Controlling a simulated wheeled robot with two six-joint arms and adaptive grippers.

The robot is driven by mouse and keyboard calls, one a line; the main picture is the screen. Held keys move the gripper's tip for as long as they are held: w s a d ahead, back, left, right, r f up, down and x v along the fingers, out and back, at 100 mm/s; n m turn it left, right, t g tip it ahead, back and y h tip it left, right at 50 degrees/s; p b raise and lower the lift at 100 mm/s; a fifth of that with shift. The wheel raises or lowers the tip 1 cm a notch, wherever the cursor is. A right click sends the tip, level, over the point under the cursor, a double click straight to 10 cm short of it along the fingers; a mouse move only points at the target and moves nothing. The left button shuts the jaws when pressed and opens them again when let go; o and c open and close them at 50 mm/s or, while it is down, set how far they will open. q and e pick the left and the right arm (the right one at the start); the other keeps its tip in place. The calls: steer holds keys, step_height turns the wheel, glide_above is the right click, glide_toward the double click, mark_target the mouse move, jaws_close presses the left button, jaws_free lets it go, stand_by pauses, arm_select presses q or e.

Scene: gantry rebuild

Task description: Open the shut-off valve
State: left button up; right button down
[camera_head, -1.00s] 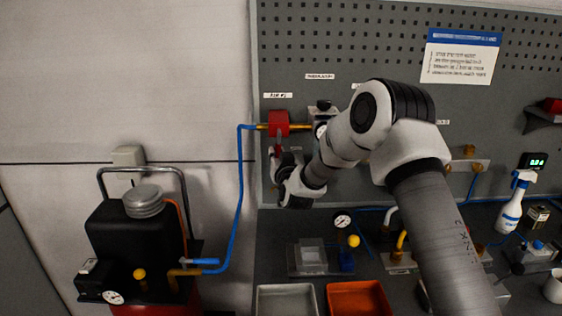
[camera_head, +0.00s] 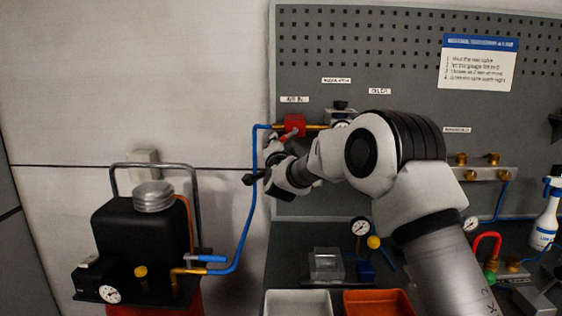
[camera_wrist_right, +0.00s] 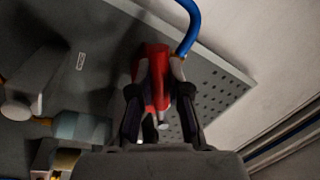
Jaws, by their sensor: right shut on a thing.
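The shut-off valve is a red block (camera_head: 294,122) on the brass and blue air line at the board's upper left. Its red lever (camera_head: 289,134) slants down and left from the block. My right gripper (camera_head: 279,144) is at the lever, below and left of the valve body. In the right wrist view the red lever (camera_wrist_right: 157,88) lies between the two dark fingers of the right gripper (camera_wrist_right: 158,80), which are shut on it. The fingers hide part of the lever in the head view. My left gripper is not in view.
A blue hose (camera_head: 252,215) runs down just left of the gripper to a black compressor tank (camera_head: 140,228). A gauge regulator (camera_head: 361,228), a white tray (camera_head: 297,303) and an orange tray (camera_head: 378,303) are on the bench below.

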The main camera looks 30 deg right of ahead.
steer(key=m+b, duration=0.1)
steer(key=r+m, duration=0.1)
steer(key=m, duration=0.1)
steer(key=m+h+b, duration=0.1)
steer(key=shift+w+a+r+b, duration=0.2)
steer(key=shift+a+r+b, duration=0.05)
steer(key=shift+a+b, duration=0.1)
steer(key=m, duration=0.1)
steer(key=r+m+h+b, duration=0.1)
steer(key=m, duration=0.1)
steer(key=shift+a+r+g, duration=0.1)
steer(key=shift+r+g, duration=0.15)
steer(key=shift+g, duration=0.05)
steer(key=shift+r+m, duration=0.25)
steer(key=shift+m, duration=0.45)
steer(key=shift+r, duration=0.1)
steer(key=c, duration=1.1)
jaws_free()
steer(key=shift+w, duration=0.1)
